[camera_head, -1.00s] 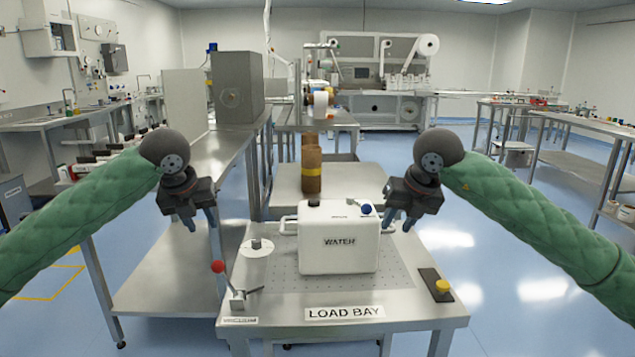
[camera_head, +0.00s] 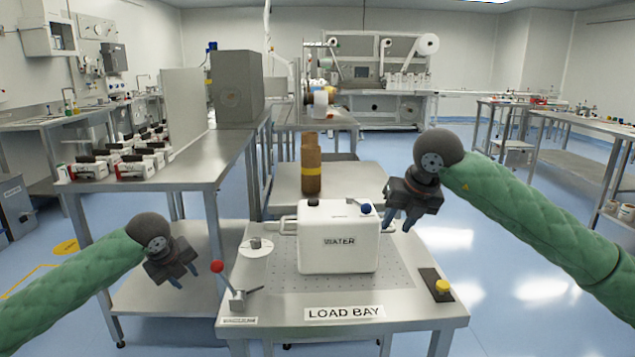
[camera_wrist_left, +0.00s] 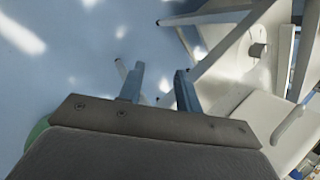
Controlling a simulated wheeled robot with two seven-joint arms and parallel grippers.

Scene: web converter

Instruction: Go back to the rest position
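My left gripper (camera_head: 181,277) hangs low at the left, just left of the load bay table, with its fingers pointing down and right. In the left wrist view its two fingers (camera_wrist_left: 160,90) stand apart with nothing between them. The container stands upright on the load bay table (camera_head: 420,313).
A red-knobbed lever (camera_head: 236,296), a white disc (camera_head: 256,249) and a yellow button (camera_head: 442,286) are on the load bay table. A steel bench (camera_head: 190,165) with several white-and-black items stands at the left. Brown cylinders (camera_head: 311,168) stand behind the container.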

